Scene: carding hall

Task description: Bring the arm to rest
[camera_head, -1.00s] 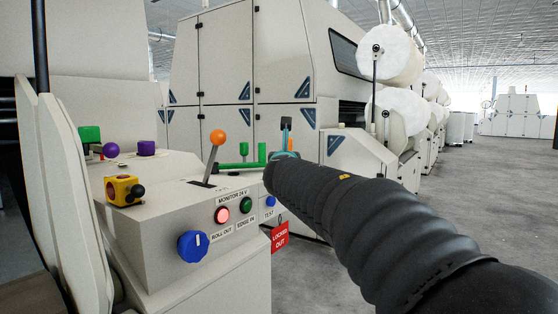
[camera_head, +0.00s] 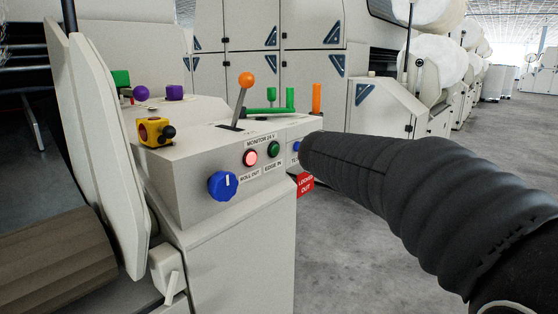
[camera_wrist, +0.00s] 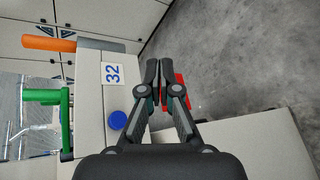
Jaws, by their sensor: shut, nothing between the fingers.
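My arm, in a black ribbed sleeve, reaches in from the right in the head view, its end in front of the right end of the control panel (camera_head: 185,165). The sleeve hides my gripper there. In the wrist view my gripper (camera_wrist: 159,66) is shut and empty, fingers side by side over the grey floor. A red tag (camera_wrist: 183,92) shows partly behind the fingers; in the head view it is the "LOCKED OUT" tag (camera_head: 305,185). A blue button (camera_wrist: 117,120) lies left of the fingers. I cannot tell the gap between fingers and tag.
The panel carries an orange-knobbed lever (camera_head: 246,79), a yellow switch box (camera_head: 153,131), a blue knob (camera_head: 222,186) and a green handle (camera_head: 290,98). An upright orange handle (camera_head: 317,98) stands behind. A brown roller (camera_head: 55,262) is at lower left. Open floor (camera_head: 350,240) lies right.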

